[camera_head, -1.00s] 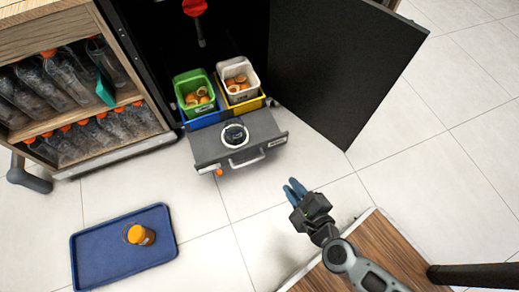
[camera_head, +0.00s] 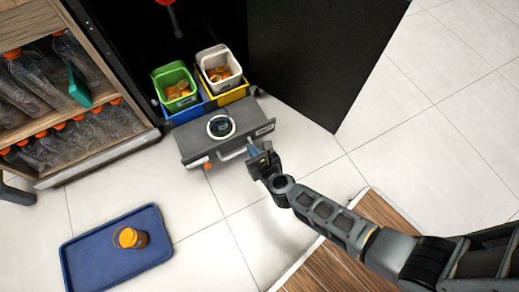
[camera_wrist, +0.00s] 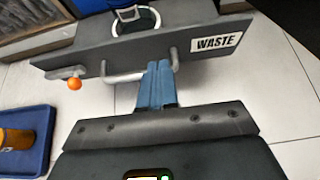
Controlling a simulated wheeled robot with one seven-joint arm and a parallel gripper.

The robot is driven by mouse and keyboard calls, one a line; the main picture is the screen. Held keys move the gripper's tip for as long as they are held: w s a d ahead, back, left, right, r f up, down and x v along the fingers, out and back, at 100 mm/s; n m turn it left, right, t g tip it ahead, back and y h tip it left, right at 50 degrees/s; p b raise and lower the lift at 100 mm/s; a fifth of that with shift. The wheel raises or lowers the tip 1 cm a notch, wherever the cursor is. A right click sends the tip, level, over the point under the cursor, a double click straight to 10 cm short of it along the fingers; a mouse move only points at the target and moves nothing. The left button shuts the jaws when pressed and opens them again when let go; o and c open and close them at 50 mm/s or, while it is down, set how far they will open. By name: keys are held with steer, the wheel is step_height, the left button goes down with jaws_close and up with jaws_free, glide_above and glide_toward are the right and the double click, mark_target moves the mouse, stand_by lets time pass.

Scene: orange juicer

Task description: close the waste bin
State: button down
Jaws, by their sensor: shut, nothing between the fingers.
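The waste bin drawer (camera_head: 222,131) is pulled out of the dark cabinet, with its grey front facing me. It carries a green bin (camera_head: 176,88) and a white bin (camera_head: 219,69), both with orange peels inside. In the wrist view the drawer front (camera_wrist: 140,48) bears a "WASTE" label (camera_wrist: 216,43) and a light bar handle (camera_wrist: 124,78). My gripper (camera_head: 256,150) is at the right end of the handle. Its blue fingers (camera_wrist: 157,84) are shut together, with nothing between them, and overlap the handle's right part in the wrist view. I cannot tell whether they touch it.
An orange knob (camera_wrist: 75,84) sticks out at the drawer's left. The black cabinet door (camera_head: 310,60) stands open at the right. A blue tray (camera_head: 105,260) with an orange juice container (camera_head: 131,238) lies on the floor. Bottle shelves (camera_head: 60,95) stand at the left.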

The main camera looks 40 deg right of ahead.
mark_target(243, 135)
steer(key=shift+w+d+f, duration=0.1)
steer(key=shift+w+d, duration=0.1)
steer(key=shift+w, duration=0.6)
steer(key=shift+w+d+f, duration=0.1)
steer(key=shift+w+d, duration=0.15)
steer(key=shift+w, duration=0.55)
steer(key=shift+w+d+f, duration=0.1)
steer(key=shift+w+d, duration=0.1)
steer(key=shift+w, duration=0.6)
steer(key=shift+w, duration=0.15)
